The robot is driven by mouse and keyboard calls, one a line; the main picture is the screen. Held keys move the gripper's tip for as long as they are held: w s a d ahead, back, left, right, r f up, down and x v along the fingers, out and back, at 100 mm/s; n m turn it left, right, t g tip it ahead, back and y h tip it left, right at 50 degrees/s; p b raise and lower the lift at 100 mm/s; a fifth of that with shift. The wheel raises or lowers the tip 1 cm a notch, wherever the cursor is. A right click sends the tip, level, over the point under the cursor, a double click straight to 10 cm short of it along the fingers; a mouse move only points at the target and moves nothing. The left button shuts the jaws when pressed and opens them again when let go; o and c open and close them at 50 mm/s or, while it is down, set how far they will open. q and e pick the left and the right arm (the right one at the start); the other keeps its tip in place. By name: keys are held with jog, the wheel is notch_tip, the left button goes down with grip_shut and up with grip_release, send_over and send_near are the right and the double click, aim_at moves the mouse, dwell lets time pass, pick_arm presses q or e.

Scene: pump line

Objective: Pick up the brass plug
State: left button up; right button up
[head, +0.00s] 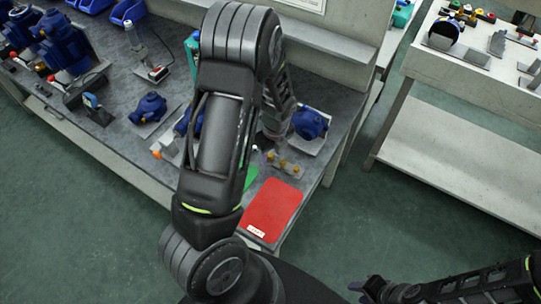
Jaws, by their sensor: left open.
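Several small brass plugs (283,163) stand in a pale holder on the grey bench, just left of the bench's right end. I cannot tell which one is the brass plug of the task. My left arm crosses the middle of the view, and my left gripper (266,143) points down just behind and left of the plugs. It is open, its fingertips are partly hidden by my arm, and I see nothing held. My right gripper (364,287) is low at the right, over the floor and away from the bench; its jaw gap is unclear.
A red mat (271,209) with a white label lies at the bench's front right. A blue pump part (309,123) on a pale plate stands behind the plugs. More blue pumps (63,45) crowd the left. A pale side table (463,75) stands right, across open floor.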

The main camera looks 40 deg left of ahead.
aim_at(271, 156)
pick_arm(q)
jog(key=shift+c, duration=0.2)
grip_shut()
dwell(0.6)
notch_tip(271, 156, up, 10)
jog(key=shift+b, duration=0.45)
dwell(0.4)
